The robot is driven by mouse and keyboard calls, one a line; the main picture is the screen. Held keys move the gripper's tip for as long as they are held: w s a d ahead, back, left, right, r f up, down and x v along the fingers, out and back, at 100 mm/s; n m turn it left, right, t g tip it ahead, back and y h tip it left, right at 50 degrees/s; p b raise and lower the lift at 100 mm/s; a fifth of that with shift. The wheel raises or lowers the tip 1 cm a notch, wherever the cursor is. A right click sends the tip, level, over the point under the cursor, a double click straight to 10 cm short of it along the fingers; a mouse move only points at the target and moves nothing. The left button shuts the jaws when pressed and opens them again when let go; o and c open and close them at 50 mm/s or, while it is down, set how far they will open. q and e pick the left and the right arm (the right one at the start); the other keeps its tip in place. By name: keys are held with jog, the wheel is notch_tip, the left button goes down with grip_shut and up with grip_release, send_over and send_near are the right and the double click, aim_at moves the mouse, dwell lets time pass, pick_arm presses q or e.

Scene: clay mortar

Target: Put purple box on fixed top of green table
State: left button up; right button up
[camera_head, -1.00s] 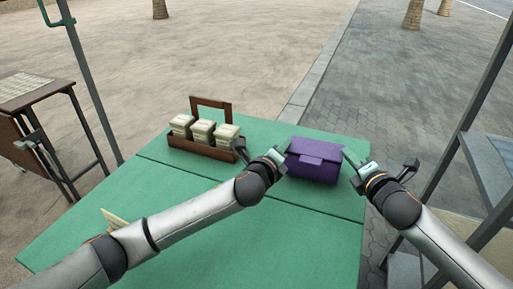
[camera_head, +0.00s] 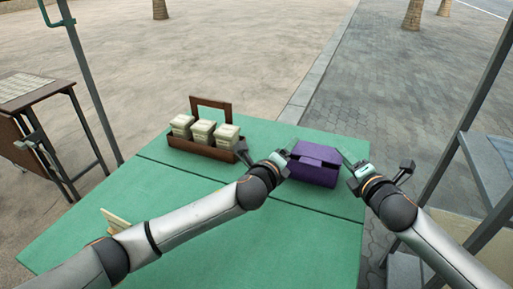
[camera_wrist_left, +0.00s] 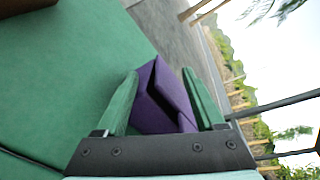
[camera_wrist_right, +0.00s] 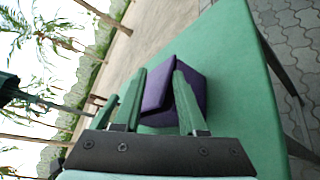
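The purple box (camera_head: 315,167) is at the right end of the green table (camera_head: 230,235), on the far side of the long seam. My left gripper (camera_head: 282,160) is at the box's left side and my right gripper (camera_head: 352,168) at its right side. The box shows between spread fingers in the left wrist view (camera_wrist_left: 160,100). In the right wrist view (camera_wrist_right: 165,92) it shows between and behind the fingers, one finger covering part of it. Both grippers look open. Whether the fingers touch the box, and whether it rests flat, I cannot tell.
A brown wooden caddy (camera_head: 185,145) with three pale boxes stands on the table left of the purple box. A pale wedge-shaped thing (camera_head: 115,219) lies near the left arm. A grey metal frame (camera_head: 485,165) stands at right. The tabletop's middle is clear.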

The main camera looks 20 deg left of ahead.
pick_arm(q)
jog(key=o, duration=0.4)
jog(key=shift+f, duration=0.1)
pick_arm(e)
jog(key=shift+s+a+f, duration=0.1)
jog(key=shift+a+f, duration=0.05)
jog(key=shift+f, duration=0.05)
pick_arm(q)
jog(key=shift+a, duration=0.1)
pick_arm(e)
jog(key=shift+d+r, duration=0.15)
jog(key=shift+d, duration=0.05)
pick_arm(q)
jog(key=v, duration=1.2)
pick_arm(e)
jog(key=o, duration=0.8)
